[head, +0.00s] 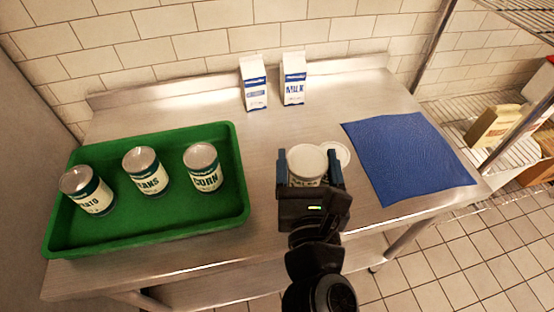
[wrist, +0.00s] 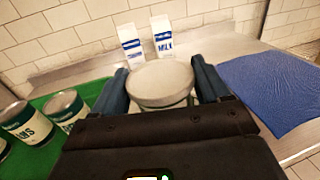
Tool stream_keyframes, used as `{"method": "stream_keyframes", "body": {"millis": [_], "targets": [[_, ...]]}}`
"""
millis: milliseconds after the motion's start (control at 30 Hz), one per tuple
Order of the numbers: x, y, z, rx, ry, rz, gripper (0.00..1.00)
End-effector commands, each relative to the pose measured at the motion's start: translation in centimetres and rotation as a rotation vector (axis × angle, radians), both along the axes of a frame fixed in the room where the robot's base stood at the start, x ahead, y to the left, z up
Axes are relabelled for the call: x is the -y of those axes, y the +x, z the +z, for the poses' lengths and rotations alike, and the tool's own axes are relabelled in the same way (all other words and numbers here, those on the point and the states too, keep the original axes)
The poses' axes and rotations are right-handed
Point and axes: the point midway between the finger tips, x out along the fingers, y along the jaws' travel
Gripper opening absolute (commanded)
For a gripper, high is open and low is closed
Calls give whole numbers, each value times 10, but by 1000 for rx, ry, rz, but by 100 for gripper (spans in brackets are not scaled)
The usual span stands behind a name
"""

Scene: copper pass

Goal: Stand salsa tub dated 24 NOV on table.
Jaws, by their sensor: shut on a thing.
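My gripper (head: 308,178) is shut on a round tub with a pale lid (head: 306,160), over the front middle of the steel table (head: 262,205). In the wrist view the tub (wrist: 161,84) sits upright between the two blue fingers of my gripper (wrist: 160,88). Its label and date are hidden, so I cannot read them. I cannot tell whether its base touches the table. Another white round lid or tub top (head: 337,154) shows just behind and right of the held tub, partly covered by my gripper.
A green tray (head: 150,243) at the left holds cans marked as beans (head: 146,172), corn (head: 203,170) and a partly readable one (head: 87,192). A blue cloth (head: 408,158) lies at the right. Bare steel lies between tray and gripper.

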Motion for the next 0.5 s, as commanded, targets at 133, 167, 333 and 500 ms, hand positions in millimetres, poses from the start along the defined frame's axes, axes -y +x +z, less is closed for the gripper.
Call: {"method": "stream_keyframes", "body": {"millis": [133,167,333,500], "targets": [[-22,26,-20,3,0,1,30],[-26,30,-24,2,-2,1,30],[-42,49,-39,2,-1,1,30],[-47,55,-46,2,-1,0,30]]}}
